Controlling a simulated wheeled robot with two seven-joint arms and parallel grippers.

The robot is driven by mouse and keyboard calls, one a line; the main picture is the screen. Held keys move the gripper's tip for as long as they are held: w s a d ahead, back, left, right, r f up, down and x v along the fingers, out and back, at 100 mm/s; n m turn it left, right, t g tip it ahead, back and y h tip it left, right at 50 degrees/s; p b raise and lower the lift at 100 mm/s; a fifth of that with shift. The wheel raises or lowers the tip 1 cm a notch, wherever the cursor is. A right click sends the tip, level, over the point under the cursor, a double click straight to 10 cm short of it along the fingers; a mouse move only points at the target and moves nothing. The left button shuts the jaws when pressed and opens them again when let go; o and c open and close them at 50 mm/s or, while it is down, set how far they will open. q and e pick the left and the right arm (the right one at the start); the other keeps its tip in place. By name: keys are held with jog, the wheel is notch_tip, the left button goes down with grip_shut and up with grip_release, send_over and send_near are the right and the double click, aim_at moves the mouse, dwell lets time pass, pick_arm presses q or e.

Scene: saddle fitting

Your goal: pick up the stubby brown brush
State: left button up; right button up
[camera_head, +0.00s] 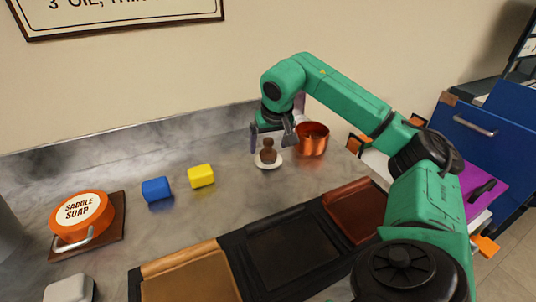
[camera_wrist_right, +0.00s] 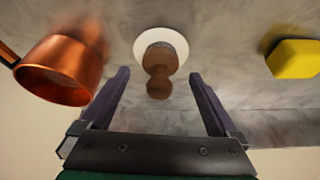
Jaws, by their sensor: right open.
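The stubby brown brush (camera_head: 268,152) stands upright on the counter, with a brown knobbed handle above a round white base. It also shows in the right wrist view (camera_wrist_right: 158,72), ahead of the fingers and roughly midway between them. My right gripper (camera_head: 272,138) is open and empty, pointing down just above and around the top of the brush. In the right wrist view its two dark fingers (camera_wrist_right: 160,95) are spread wide on either side of the handle, without visible contact. My left gripper is not in view.
A copper pot (camera_head: 312,139) stands close to the brush on the right. A yellow block (camera_head: 201,176) and a blue block (camera_head: 156,189) are to the left. An orange saddle soap tin (camera_head: 81,219) is at far left. A dark tray (camera_head: 240,262) with leather pieces lies in front.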

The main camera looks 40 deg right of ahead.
aim_at(268, 139)
jog(key=shift+x, duration=1.05)
jog(key=c, duration=1.5)
jog(key=shift+o, duration=0.2)
jog(key=shift+r, duration=0.15)
notch_tip(268, 139, up, 20)
jog(key=p, duration=0.6)
jog(key=shift+p, duration=0.4)
